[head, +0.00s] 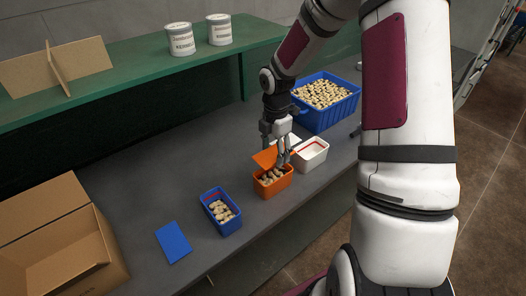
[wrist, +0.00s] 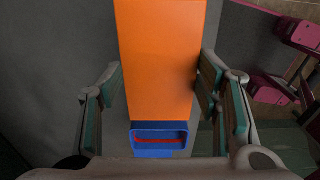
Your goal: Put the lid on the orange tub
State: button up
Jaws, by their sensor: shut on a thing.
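The orange tub (head: 272,188) stands open on the grey bench, with pale brown pieces showing inside. My gripper (head: 280,158) is over the far side of this tub, shut on the flat orange lid (head: 264,157). The lid shows above the tub's far left edge; I cannot tell whether it touches the rim. In the wrist view the orange lid (wrist: 158,60) fills the middle between the two fingers (wrist: 160,88) and hides what lies behind it.
A white tub (head: 311,155) stands close on the right, a blue tub (head: 222,218) on the left, with a blue lid (head: 173,242) lying flat. A large blue crate (head: 340,112) stands behind. A cardboard box (head: 60,240) and green shelf (head: 120,80) flank the bench.

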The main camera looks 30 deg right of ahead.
aim_at(274, 154)
jog(key=shift+w+f+b, duration=0.1)
jog(key=shift+f+b, duration=1.05)
jog(key=shift+f, duration=1.85)
jog(key=shift+f, duration=0.6)
dwell(1.0)
jog(key=o, duration=1)
jog(key=o, duration=0.5)
jog(key=shift+r+p, duration=0.1)
jog(key=shift+p, duration=0.2)
